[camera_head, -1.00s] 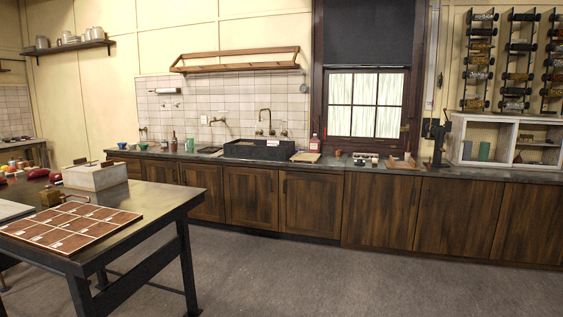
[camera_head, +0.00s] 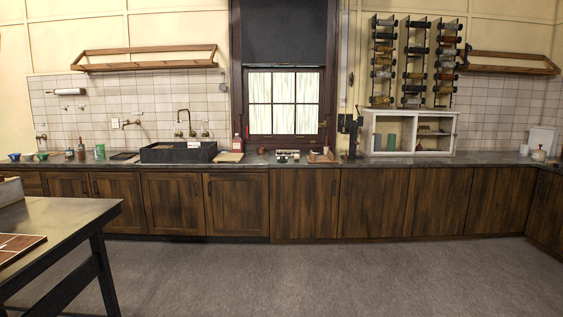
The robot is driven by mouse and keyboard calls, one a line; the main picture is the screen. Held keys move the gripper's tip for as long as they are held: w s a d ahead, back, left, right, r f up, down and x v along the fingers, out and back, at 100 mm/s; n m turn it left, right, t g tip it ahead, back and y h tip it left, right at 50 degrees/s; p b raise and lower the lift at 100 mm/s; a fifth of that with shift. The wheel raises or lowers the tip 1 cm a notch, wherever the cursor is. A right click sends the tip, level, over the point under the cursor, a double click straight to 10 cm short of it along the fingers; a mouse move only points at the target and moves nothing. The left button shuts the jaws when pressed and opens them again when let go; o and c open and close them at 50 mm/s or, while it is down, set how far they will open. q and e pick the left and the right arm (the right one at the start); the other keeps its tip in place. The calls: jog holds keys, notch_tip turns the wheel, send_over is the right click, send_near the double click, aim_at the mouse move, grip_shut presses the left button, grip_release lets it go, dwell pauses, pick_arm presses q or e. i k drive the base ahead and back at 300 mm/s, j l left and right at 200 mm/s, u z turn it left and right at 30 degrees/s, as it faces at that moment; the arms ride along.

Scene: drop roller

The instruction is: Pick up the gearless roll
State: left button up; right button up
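Several patterned and dark rolls (camera_head: 382,74) hang in three upright wall racks right of the window. I cannot tell at this distance which of them, if any, is the gearless roll. A dark upright device (camera_head: 352,134) stands on the counter left of the white cabinet, its details too small to make out. Neither of my grippers is in view.
A long counter (camera_head: 330,163) over wooden cupboards runs along the far wall. It bears a dark sink (camera_head: 178,153), a wooden board (camera_head: 321,156) and an open white cabinet (camera_head: 410,152). A dark table (camera_head: 70,212) stands at the left. The grey floor (camera_head: 300,280) is clear.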

aim_at(385, 48)
jog(key=i+l+z, duration=0.3)
jog(key=i+z, duration=0.15)
jog(key=i+l+z, duration=0.25)
jog(key=i, duration=0.7)
jog(key=i+z, duration=0.25)
jog(key=i, duration=3.8)
